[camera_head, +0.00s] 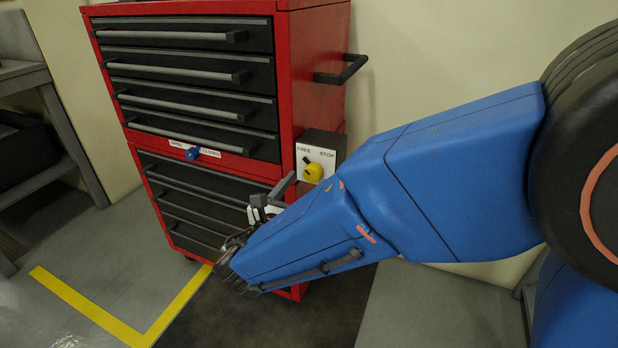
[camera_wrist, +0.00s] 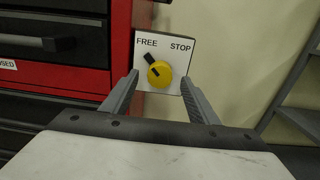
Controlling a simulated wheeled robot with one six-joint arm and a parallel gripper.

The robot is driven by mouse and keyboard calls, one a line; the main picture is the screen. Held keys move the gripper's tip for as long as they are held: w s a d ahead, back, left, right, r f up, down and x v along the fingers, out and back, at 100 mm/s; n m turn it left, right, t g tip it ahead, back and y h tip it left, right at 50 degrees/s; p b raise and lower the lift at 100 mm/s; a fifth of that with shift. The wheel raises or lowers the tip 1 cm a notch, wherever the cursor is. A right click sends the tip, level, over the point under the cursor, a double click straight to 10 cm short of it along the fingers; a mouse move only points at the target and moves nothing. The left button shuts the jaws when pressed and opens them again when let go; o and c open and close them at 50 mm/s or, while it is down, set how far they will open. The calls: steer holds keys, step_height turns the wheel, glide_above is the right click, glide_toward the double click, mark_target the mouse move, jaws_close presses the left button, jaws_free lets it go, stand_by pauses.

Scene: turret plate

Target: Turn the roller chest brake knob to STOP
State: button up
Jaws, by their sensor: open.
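The brake knob (camera_head: 313,172) is yellow with a dark pointer, on a white plate (camera_head: 329,160) on the side of the red roller chest (camera_head: 312,85). The plate reads FREE at left and STOP at right. In the wrist view the knob (camera_wrist: 160,75) shows its pointer aimed up and left, toward FREE. My gripper (camera_wrist: 159,82) is open, with one finger on each side of the knob in the picture. It looks apart from the knob. In the head view my gripper (camera_head: 272,198) is left of and below the knob, partly hidden by my blue arm.
A dark side handle (camera_head: 342,70) sticks out of the chest above the plate. A blue latch knob (camera_head: 192,153) sits on the chest front, beside a label strip. A grey shelf (camera_head: 60,95) stands at left. Yellow tape (camera_head: 90,308) marks the floor.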

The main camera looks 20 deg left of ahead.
mark_target(311, 175)
steer(key=shift+w+d, duration=0.1)
steer(key=shift+w, duration=1.5)
steer(key=shift+c, duration=0.6)
steer(key=c, duration=0.9)
